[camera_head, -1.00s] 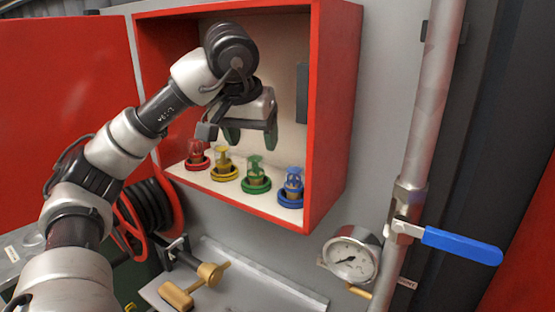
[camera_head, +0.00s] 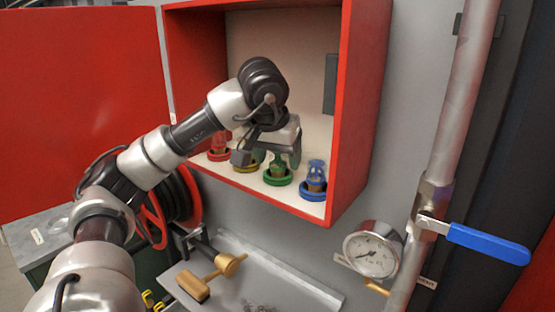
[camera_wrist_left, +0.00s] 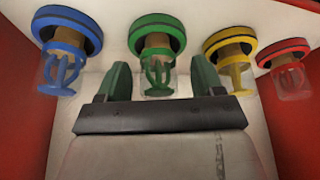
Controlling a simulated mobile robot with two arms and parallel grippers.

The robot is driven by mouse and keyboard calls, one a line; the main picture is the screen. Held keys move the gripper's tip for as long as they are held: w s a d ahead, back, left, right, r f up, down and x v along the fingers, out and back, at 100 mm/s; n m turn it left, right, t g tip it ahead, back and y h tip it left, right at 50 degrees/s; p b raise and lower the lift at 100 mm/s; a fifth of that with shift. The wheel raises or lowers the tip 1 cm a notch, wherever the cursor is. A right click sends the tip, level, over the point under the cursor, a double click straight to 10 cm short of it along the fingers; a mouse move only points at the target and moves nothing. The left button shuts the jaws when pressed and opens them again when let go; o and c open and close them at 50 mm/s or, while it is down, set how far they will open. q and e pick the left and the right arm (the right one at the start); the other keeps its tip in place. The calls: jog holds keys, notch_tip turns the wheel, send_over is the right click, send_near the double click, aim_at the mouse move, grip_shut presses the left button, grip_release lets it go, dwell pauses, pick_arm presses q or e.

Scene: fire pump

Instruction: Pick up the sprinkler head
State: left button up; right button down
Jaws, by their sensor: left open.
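Several sprinkler heads stand in a row in colored ring holders on the cabinet floor: red (camera_head: 219,144), yellow (camera_head: 246,167), green (camera_head: 278,169) and blue (camera_head: 315,175). My left gripper (camera_head: 276,157) is open and empty, just above the row near the green one. In the left wrist view, the green sprinkler head (camera_wrist_left: 157,70) appears between the two fingers (camera_wrist_left: 161,85), with no visible contact. The blue (camera_wrist_left: 64,65), yellow (camera_wrist_left: 235,67) and red (camera_wrist_left: 288,76) heads lie to its sides there. My gripper partly hides the yellow head in the head view. My right gripper is not in view.
The red cabinet (camera_head: 359,110) has side walls and a front lip around the row; its door (camera_head: 80,110) is open at left. A pressure gauge (camera_head: 373,252), a blue-handled valve (camera_head: 487,243) and a pipe (camera_head: 464,110) are at right. A grey tray (camera_head: 290,277) is below.

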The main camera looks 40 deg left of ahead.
pick_arm(q)
jog(key=c, duration=1)
jog(key=shift+c, duration=0.2)
